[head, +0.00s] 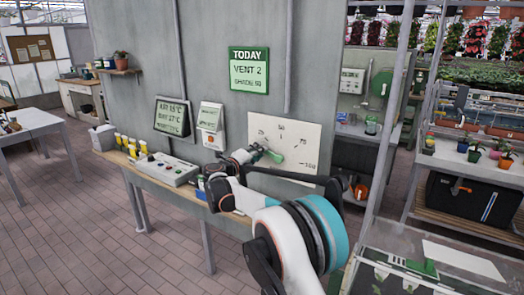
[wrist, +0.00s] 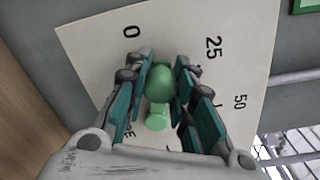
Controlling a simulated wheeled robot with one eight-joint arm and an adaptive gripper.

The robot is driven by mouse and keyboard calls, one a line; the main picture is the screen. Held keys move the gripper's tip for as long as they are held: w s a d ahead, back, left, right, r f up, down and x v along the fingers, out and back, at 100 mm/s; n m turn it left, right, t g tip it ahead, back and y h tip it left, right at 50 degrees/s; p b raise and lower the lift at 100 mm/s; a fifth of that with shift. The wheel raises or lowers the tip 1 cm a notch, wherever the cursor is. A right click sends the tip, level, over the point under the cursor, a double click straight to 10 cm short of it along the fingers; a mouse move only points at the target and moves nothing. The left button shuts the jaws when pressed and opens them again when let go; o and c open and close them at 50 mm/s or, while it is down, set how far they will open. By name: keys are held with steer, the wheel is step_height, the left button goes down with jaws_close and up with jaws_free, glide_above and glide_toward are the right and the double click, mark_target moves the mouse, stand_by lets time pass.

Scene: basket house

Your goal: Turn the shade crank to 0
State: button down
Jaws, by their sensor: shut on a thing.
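The shade crank is green, with a rounded knob (wrist: 160,84) and a paler green round part (wrist: 156,120) below it in the wrist view. In the head view the crank (head: 272,156) shows in front of a white dial plate (head: 300,128). The plate (wrist: 182,40) reads 0, 25 and 50 in the wrist view, and the knob shows between the 0 and the 25. My gripper (wrist: 160,80) has its teal fingers on both sides of the knob and is shut on it. In the head view my gripper (head: 256,153) partly hides the crank and the plate's lower left.
A green TODAY sign (head: 249,70) hangs above, with small lettering. A pale post (head: 391,130) and a plant rack (head: 470,155) stand to the right.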

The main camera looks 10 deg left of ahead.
steer(key=shift+w+a+f+n+b, duration=0.1)
steer(key=shift+f+n+b, duration=0.35)
steer(key=shift+f+n, duration=1)
steer(key=shift+r, duration=0.15)
steer(key=c, duration=1.3)
jaws_free()
steer(key=v, duration=1.2)
